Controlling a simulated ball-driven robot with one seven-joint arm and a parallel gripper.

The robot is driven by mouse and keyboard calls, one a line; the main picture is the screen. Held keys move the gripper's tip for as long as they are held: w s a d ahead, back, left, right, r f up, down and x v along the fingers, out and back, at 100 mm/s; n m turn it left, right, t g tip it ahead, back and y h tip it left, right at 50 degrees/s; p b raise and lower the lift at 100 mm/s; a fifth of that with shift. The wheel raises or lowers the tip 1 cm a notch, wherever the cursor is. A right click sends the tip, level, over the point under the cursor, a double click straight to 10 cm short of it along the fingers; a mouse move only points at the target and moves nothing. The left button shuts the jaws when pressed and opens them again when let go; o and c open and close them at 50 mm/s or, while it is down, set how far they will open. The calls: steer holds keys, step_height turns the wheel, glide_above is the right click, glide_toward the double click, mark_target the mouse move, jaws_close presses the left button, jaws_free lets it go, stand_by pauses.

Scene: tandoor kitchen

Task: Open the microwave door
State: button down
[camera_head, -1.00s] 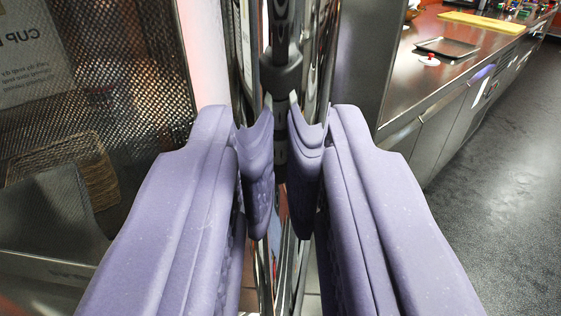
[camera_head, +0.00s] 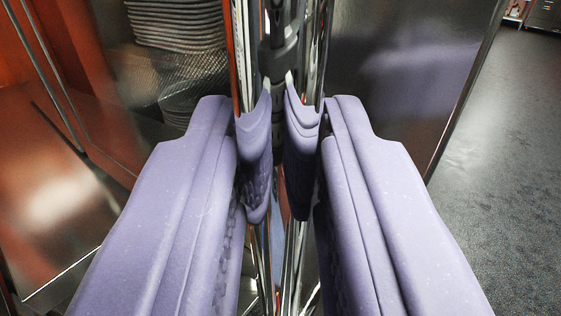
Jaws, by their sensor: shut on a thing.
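My gripper (camera_head: 270,165) is in the middle of the view, its lilac fingers close together around a vertical handle (camera_head: 290,60) of dark and chrome metal. The handle runs up between the fingertips, and the fingers hide part of it. Shiny bars continue below the fingers. The microwave door is seen only close up: a dark, glossy surface lies left of the handle, with a stack of ridged items (camera_head: 180,25) showing in or through it. I cannot tell how far the door stands open.
A dark, smooth metal panel (camera_head: 400,80) stands close on the right, its edge slanting down. Beyond it, dark grey floor (camera_head: 505,150) is clear. A reddish-brown glossy surface (camera_head: 50,180) fills the left side. Small items show at the top right corner.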

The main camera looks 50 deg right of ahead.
steer(key=shift+w+a+m+g+h+b, duration=0.1)
steer(key=shift+a+m+g+h+b, duration=0.35)
steer(key=shift+a, duration=0.8)
steer(key=shift+r, duration=0.1)
steer(key=c, duration=1.2)
jaws_free()
steer(key=shift+o, duration=0.5)
steer(key=shift+w+d, duration=0.1)
steer(key=shift+w, duration=0.05)
